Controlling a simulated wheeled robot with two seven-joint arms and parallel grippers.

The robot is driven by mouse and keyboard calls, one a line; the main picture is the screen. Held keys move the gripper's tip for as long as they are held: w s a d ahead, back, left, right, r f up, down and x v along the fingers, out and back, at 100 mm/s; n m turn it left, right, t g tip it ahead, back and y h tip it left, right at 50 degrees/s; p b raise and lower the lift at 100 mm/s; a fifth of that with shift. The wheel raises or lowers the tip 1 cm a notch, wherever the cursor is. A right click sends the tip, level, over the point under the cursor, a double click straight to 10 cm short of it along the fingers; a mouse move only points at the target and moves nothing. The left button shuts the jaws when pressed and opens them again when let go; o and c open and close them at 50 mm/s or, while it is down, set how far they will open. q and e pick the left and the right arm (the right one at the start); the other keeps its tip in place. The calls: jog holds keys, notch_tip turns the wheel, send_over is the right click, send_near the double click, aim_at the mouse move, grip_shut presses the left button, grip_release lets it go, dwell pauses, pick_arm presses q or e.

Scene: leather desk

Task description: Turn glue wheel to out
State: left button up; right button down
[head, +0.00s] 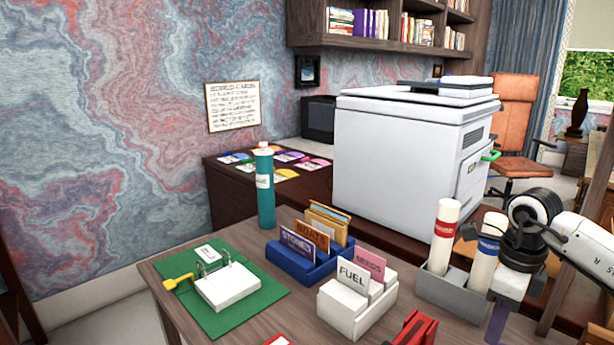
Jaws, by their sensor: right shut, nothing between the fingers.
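I cannot pick out a glue wheel for certain. A white tube with a red label (446,232) and a white tube with a blue label (484,262) stand upright in a grey holder (438,290) at the right front of the desk. Their label text is too small to read. My right gripper (508,290) comes in from the right, beside the blue-labelled tube. It is shut and empty; its fingertips are hard to make out, and I cannot tell whether it touches the tube or holder. My left gripper is not in view.
A teal bottle (265,190) stands at the back left. A green mat (240,315) carries a white block with a yellow handle. Blue (290,262) and white (340,312) card holders fill the middle. A large white machine (395,165) stands behind.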

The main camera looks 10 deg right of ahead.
jog(key=shift+f, duration=0.1)
dwell(0.3)
jog(key=shift+s+d, duration=0.15)
jog(key=shift+s, duration=0.45)
dwell(0.9)
jog(key=shift+s+a+p, duration=0.15)
jog(key=shift+a+p, duration=0.1)
jog(key=shift+p, duration=0.4)
jog(key=shift+s+a+p, duration=0.3)
notch_tip(320, 180, up, 6)
jog(key=p, duration=0.4)
jog(key=shift+w+a+p, duration=0.2)
jog(key=shift+a+p, duration=0.15)
jog(key=shift+p, duration=0.05)
